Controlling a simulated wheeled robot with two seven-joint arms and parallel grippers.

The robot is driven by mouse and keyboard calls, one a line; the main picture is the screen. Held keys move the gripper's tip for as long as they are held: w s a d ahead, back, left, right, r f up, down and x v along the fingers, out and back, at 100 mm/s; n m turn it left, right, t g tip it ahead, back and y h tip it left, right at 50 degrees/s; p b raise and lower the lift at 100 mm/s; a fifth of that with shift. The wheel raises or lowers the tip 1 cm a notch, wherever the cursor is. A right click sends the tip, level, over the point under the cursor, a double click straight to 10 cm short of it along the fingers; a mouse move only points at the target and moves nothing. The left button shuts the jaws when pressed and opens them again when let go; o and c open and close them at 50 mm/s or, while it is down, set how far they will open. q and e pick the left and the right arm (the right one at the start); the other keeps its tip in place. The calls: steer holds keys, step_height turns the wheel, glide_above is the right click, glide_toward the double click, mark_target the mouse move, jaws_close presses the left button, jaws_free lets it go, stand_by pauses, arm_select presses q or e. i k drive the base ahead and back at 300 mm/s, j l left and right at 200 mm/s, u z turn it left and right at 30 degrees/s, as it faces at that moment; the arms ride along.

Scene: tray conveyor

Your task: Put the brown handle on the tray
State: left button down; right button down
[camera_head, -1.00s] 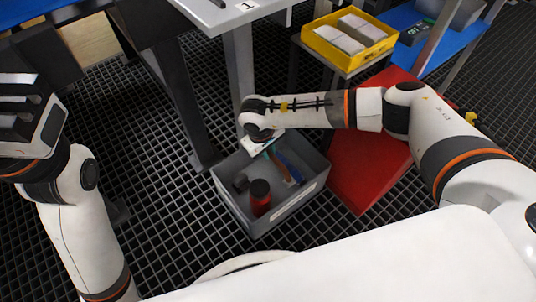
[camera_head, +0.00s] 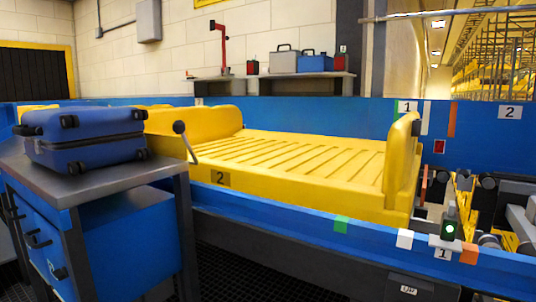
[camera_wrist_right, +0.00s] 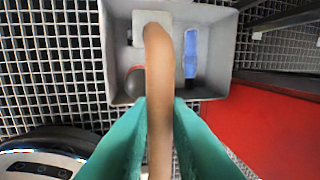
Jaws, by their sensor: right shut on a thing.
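The brown handle (camera_wrist_right: 158,72) is a long curved piece standing between the teal fingers of my right gripper (camera_wrist_right: 160,112) in the right wrist view. The fingers are shut on it. Its far end shows over the grey bin (camera_wrist_right: 222,55); I cannot tell how high it is held. In the head view, a large empty yellow tray (camera_head: 290,155), marked 2, lies on the blue conveyor. Neither gripper shows in the head view, and my left gripper is in no current view.
The bin holds a blue object (camera_wrist_right: 190,55) and a dark round-topped object (camera_wrist_right: 135,82). A red surface (camera_wrist_right: 265,130) lies right of it. In the head view, a blue suitcase (camera_head: 82,138) rests on a workbench (camera_head: 120,180) at left. A lever (camera_head: 185,140) stands beside the tray.

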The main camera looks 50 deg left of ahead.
mark_target(322, 166)
steer(key=k+j+u, duration=0.25)
steer(key=u, duration=0.25)
steer(key=k+j+u, duration=0.2)
steer(key=j+u, duration=0.3)
steer(key=l, duration=0.1)
